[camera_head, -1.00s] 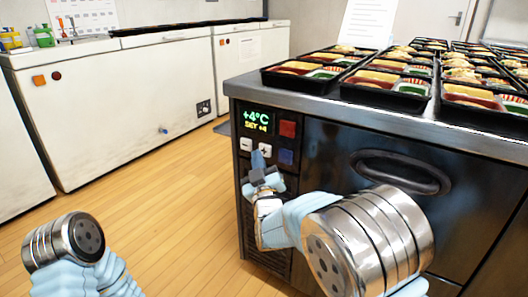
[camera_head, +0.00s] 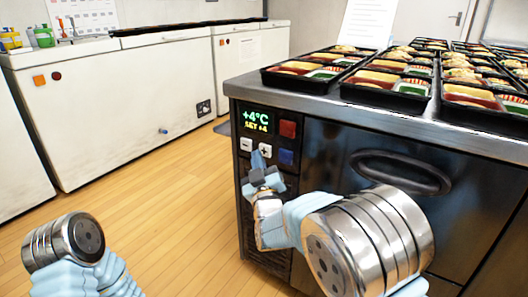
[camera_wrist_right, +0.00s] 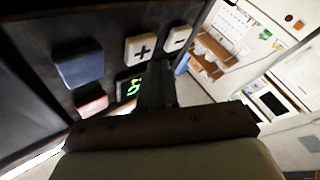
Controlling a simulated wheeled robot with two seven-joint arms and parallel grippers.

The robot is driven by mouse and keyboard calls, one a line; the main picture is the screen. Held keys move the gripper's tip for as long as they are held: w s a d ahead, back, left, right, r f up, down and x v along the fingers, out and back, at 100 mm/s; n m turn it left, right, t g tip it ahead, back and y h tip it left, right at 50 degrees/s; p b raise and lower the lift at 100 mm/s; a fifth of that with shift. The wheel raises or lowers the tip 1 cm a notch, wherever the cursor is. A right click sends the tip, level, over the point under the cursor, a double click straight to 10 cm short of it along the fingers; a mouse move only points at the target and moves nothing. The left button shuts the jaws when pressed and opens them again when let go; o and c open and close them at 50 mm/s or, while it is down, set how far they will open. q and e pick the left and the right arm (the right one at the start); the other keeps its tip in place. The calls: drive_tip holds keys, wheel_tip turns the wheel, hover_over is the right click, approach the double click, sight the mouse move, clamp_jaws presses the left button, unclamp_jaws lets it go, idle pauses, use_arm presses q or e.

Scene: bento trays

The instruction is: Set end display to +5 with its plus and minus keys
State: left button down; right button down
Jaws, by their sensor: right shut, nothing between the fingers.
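The end display (camera_head: 256,121) is on the front of the steel counter unit and reads +4°C in green, with SET +4 in yellow below. In the right wrist view the display (camera_wrist_right: 131,88) is partly hidden by my gripper. The white minus key (camera_head: 246,144) and plus key (camera_head: 265,150) sit below it; the plus key (camera_wrist_right: 140,50) and minus key (camera_wrist_right: 178,39) show clear in the wrist view. My right gripper (camera_head: 258,160) is shut and empty, its tip just at the plus key's lower edge; contact cannot be told. Only my left wrist shows, not its gripper.
A red key (camera_head: 287,128) and a blue key (camera_head: 286,156) are right of the white keys. A dark door handle (camera_head: 400,172) sticks out farther right. Filled bento trays (camera_head: 384,92) cover the counter top. Wooden floor is clear to the left, before white freezers (camera_head: 115,110).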

idle(0.6)
drive_tip(key=shift+w+d+b, duration=0.2)
drive_tip(key=shift+w+b, duration=0.1)
drive_tip(key=shift+b, duration=0.05)
drive_tip(key=shift+w+d, duration=0.3)
drive_tip(key=shift+w, duration=0.1)
idle(0.6)
drive_tip(key=shift+s+a+b, duration=0.1)
drive_tip(key=shift+s+b, duration=0.05)
drive_tip(key=shift+b, duration=0.15)
drive_tip(key=shift+s+a, duration=0.4)
drive_tip(key=shift+s, duration=0.15)
drive_tip(key=shift+s+a+b, duration=0.3)
drive_tip(key=shift+s+a, duration=0.45)
drive_tip(key=shift+s, duration=0.3)
drive_tip(key=shift+s+a+b, duration=0.25)
drive_tip(key=shift+s+a, duration=0.5)
drive_tip(key=shift+s, duration=0.25)
